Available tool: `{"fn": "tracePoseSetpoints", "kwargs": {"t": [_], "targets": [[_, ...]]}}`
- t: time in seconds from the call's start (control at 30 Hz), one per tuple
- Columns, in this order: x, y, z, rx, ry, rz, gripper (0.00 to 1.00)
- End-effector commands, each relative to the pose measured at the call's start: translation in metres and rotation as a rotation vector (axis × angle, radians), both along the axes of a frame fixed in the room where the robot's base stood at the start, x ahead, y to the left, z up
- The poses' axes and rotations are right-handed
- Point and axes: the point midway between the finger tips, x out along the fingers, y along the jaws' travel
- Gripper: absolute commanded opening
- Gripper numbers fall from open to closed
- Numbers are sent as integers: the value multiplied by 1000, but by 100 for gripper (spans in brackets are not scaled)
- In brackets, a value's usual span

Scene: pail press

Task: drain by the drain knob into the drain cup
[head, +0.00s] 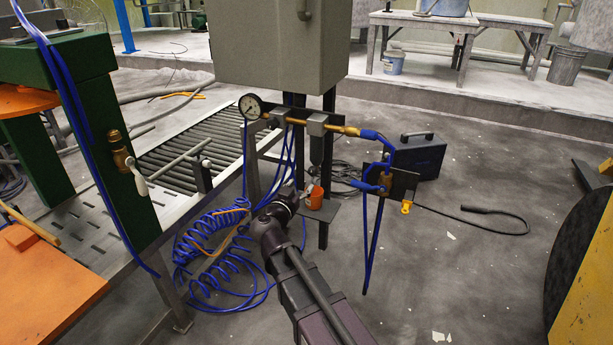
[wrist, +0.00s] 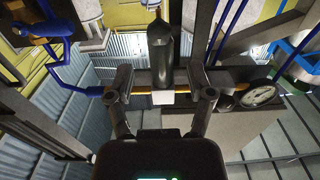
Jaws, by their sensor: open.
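The dark filter bowl (head: 316,150) hangs below the brass air line, under a grey block. In the wrist view the bowl (wrist: 163,60) shows upside down between my fingers. I cannot clearly make out the drain knob at its lower end. The orange drain cup (head: 315,198) stands on a small dark bracket below the bowl. I cannot make out the cup in the wrist view. My gripper (wrist: 162,80) is open, its two fingers apart on either side of the bowl in that picture. In the head view the gripper end is small and dark, just left of the cup.
A pressure gauge (head: 250,106) sits at the left end of the brass line. Coiled blue hose (head: 215,250) lies left of my arm. A grey cabinet (head: 280,45) stands above. A yellow-handled valve (head: 406,207) and blue hoses hang at right.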

Motion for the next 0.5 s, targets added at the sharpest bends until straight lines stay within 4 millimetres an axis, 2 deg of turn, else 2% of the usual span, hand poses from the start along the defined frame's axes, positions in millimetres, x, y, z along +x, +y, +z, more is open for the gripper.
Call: {"fn": "tracePoseSetpoints", "kwargs": {"t": [0.5], "targets": [[49, -17, 0, 0, 0, -3, 69]]}}
